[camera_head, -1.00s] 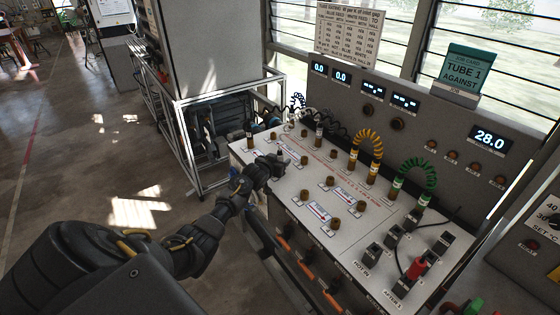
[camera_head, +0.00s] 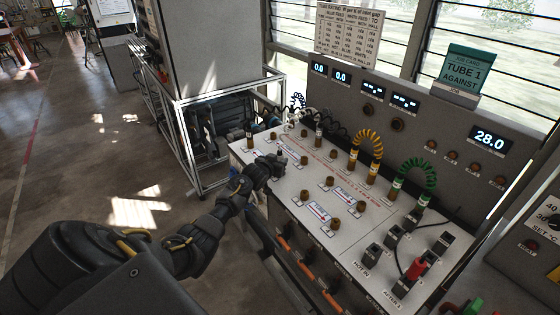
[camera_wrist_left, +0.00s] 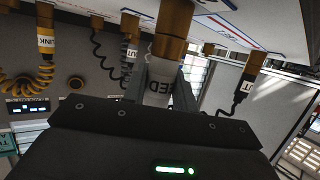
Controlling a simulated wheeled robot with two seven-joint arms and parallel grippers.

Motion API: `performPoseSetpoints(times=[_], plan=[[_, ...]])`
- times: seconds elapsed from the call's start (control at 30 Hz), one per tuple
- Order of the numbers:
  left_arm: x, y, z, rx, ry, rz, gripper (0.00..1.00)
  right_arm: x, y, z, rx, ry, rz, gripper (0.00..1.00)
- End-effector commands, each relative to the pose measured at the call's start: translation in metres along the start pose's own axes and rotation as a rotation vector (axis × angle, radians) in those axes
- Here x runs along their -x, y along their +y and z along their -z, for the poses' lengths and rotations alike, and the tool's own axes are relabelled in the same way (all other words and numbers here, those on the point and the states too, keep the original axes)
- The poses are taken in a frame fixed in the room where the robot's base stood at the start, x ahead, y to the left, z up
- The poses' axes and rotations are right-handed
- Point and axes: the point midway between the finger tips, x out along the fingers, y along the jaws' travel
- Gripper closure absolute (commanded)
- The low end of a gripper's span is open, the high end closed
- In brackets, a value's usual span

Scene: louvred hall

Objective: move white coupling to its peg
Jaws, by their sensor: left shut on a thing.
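My left gripper (camera_head: 274,163) is low over the near left part of the sloping white panel (camera_head: 300,180). In the left wrist view, which shows the panel upside down, the gripper (camera_wrist_left: 160,92) is shut on a coupling with a pale band (camera_wrist_left: 159,78) lettered "ED" and a brass end towards the panel. I take it as the white coupling; the gripper hides it in the head view. I cannot tell whether its brass end touches a peg. Bare brass pegs (camera_head: 304,160) stand on the panel. My right gripper is not in view.
Couplings with dark hoses (camera_head: 318,136) stand on both sides of the gripper. A yellow coiled hose (camera_head: 368,140) and a green one (camera_head: 417,168) arch farther right. Black sockets and a red plug (camera_head: 417,268) sit at the near right. An upright board with displays (camera_head: 490,139) stands behind.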

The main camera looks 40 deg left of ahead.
Motion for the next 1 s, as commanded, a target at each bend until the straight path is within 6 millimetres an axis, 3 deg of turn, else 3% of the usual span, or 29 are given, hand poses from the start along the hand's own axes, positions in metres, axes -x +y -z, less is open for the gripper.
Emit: performPoseSetpoints(times=[0.1, 0.37, 0.8, 1.0], plan=[[0.002, -0.001, 0.010, 0.000, 0.006, 0.001, 1.00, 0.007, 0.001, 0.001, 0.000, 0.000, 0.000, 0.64], [0.004, 0.000, 0.014, 0.000, 0.005, 0.001, 1.00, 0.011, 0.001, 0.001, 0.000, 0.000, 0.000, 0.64], [0.020, 0.000, 0.064, 0.000, 0.005, 0.000, 1.00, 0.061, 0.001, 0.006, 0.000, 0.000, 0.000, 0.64], [0.020, 0.000, 0.065, 0.000, 0.004, 0.000, 1.00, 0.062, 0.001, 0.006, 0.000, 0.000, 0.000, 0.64]])
